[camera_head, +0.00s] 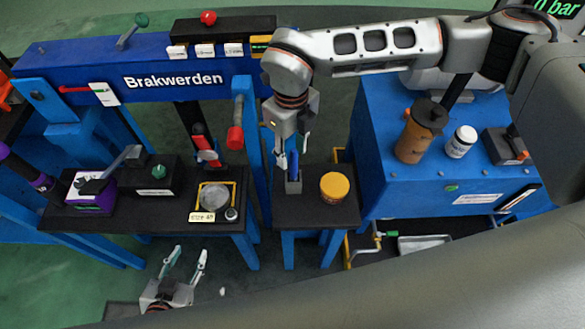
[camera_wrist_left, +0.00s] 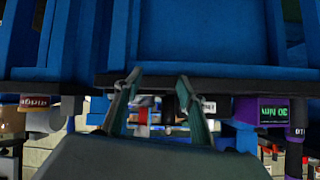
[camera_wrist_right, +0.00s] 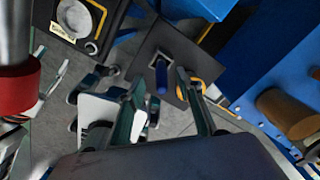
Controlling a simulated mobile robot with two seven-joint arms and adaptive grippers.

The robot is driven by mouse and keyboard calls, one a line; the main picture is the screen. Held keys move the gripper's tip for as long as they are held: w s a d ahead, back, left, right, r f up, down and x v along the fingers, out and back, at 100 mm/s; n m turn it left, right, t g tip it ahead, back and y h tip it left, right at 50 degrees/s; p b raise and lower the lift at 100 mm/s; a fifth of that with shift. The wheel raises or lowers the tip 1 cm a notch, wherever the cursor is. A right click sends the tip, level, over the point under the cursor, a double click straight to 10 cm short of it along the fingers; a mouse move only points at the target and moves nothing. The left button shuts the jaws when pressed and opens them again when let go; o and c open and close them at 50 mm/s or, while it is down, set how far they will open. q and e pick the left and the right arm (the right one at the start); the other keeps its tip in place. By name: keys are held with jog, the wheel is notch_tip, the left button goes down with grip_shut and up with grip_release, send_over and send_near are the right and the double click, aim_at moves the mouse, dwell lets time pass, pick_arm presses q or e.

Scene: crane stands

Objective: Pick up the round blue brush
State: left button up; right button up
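The blue brush (camera_head: 293,162) stands upright in a dark square holder (camera_head: 293,185) on a small black-topped stand. In the right wrist view the brush (camera_wrist_right: 161,78) shows as a blue rod between my fingertips. My right gripper (camera_head: 293,146) points down over the holder with its fingers open, one on each side of the brush's upper part. I cannot tell whether they touch it. The brush's lower end is hidden in the holder. My left gripper (camera_head: 187,258) is open and empty, low in front of the left bench; it also shows in the left wrist view (camera_wrist_left: 157,80).
A blue post with a red handle (camera_head: 235,137) rises close on the left. A blue cabinet (camera_head: 400,188) with a brown container (camera_head: 419,132) and a white bottle (camera_head: 460,142) stands to the right.

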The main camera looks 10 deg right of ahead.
aim_at(294, 164)
jog(key=f, duration=0.5)
jog(key=shift+s+d+f, duration=0.15)
jog(key=shift+d+f, duration=0.05)
grip_shut()
